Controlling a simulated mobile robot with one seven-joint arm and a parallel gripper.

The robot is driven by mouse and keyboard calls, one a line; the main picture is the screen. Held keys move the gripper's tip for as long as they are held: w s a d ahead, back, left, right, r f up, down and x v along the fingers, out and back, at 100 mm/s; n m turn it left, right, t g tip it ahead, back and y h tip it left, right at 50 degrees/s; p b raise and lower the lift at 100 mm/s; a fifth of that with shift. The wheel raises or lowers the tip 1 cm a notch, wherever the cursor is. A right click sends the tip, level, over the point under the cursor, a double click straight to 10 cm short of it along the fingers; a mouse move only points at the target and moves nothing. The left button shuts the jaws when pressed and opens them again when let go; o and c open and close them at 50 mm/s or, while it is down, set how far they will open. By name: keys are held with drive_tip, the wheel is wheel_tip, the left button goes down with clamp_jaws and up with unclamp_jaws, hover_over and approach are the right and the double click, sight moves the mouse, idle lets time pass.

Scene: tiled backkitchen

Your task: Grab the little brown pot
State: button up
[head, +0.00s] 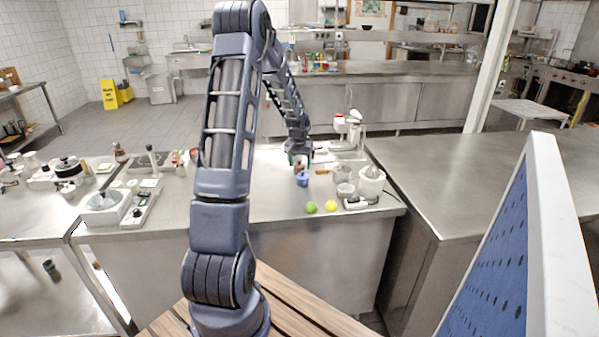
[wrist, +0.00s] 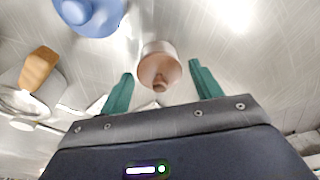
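The little brown pot (wrist: 158,62) shows in the wrist view as a pinkish-brown round pot with a knob, on the steel counter. My gripper (wrist: 162,80) is open, with one green finger on each side of the pot's near part. Gaps show between both fingers and the pot, so it is not held. In the head view my gripper (head: 299,160) is low over the middle counter, at the end of my arm. In that view the pot (head: 301,170) is small and partly hidden near the fingers.
A blue pot (wrist: 90,14) stands close by; in the wrist view a brown-handled item (wrist: 38,68) lies at left. In the head view a green ball (head: 311,207), a yellow ball (head: 331,206) and a white juicer (head: 371,182) are nearby. Bare counter (head: 270,205) lies left of the balls.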

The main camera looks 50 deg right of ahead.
clamp_jaws()
